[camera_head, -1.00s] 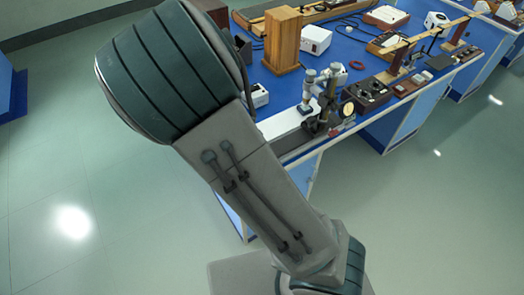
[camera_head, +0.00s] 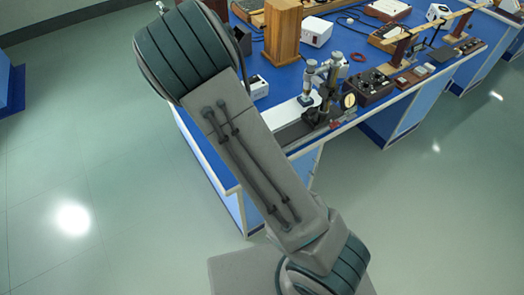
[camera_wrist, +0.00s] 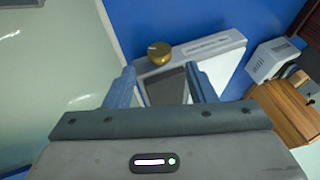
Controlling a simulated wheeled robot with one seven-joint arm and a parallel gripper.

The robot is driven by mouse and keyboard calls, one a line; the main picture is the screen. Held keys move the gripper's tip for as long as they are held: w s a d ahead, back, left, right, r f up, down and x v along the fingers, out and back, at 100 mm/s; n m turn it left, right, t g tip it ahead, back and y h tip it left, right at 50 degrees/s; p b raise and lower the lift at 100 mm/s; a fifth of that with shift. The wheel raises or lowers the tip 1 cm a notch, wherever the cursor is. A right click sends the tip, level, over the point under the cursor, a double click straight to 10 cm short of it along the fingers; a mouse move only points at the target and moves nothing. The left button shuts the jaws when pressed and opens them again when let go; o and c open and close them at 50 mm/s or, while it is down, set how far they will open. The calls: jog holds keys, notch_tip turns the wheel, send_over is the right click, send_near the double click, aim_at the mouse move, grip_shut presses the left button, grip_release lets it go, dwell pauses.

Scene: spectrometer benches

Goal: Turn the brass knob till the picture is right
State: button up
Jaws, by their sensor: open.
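The brass knob (camera_wrist: 159,52) shows in the wrist view as a round gold cap at the left end of a pale grey housing (camera_wrist: 212,43). A dark grey panel (camera_wrist: 166,88) lies just below it, partly hidden by my gripper; I cannot make out a picture on it. My gripper (camera_wrist: 160,69) is open and empty, its two fingers apart, one to each side of the knob in the picture. The knob is a little beyond the fingertips, and no contact shows. In the head view my arm hides the knob and my gripper.
The blue bench (camera_head: 348,48) carries a microscope-like stand (camera_head: 322,90), a dark control box (camera_head: 368,86), a wooden block (camera_head: 283,35) and a white box (camera_head: 317,31). In the wrist view a wooden box (camera_wrist: 285,112) stands at right. The floor (camera_head: 90,150) at left is clear.

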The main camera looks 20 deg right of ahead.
jog(key=shift+x, duration=2.45)
jog(key=c, duration=1)
jog(key=shift+o, duration=0.2)
jog(key=shift+r+g+p, duration=0.15)
jog(key=shift+g+p, duration=0.15)
jog(key=shift+p, duration=0.25)
